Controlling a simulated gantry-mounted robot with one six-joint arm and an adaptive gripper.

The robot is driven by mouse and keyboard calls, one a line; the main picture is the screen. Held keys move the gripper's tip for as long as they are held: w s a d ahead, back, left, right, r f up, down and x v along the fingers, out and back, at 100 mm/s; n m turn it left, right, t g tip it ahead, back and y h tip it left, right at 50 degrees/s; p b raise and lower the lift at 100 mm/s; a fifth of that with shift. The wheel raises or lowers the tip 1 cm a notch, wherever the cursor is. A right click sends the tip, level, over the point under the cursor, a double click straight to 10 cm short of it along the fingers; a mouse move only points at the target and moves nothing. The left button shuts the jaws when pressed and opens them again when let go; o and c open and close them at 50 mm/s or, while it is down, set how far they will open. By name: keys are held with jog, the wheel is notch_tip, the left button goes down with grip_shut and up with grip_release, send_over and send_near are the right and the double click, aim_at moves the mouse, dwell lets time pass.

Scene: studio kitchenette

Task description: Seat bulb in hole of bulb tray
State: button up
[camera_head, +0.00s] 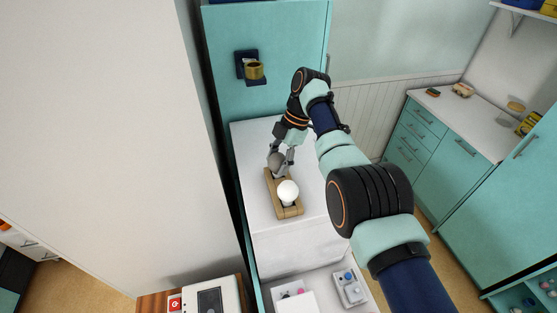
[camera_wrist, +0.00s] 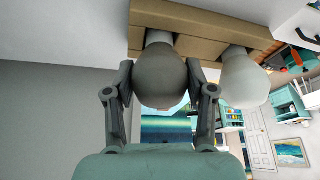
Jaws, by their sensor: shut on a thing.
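The bulb tray (camera_head: 291,212) is a long wooden block on the white counter; its underside-up view fills the top of the wrist view (camera_wrist: 205,22). My gripper (camera_wrist: 160,82) is shut on a grey bulb (camera_wrist: 160,72), a finger on each side of its globe. The bulb's pale neck points at the tray and its end meets the tray's face; I cannot tell how deep it sits. In the head view my gripper (camera_head: 280,163) is at the tray's far end. A white bulb (camera_head: 288,191) stands in the near part of the tray, beside the held one in the wrist view (camera_wrist: 244,80).
The white counter (camera_head: 258,145) is clear around the tray. A teal panel with a brass cup holder (camera_head: 254,70) rises behind it. An open drawer below holds a grey box with knobs (camera_head: 349,288). A tall white wall stands left.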

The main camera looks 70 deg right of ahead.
jog(key=o, duration=1.5)
jog(key=shift+f, duration=0.1)
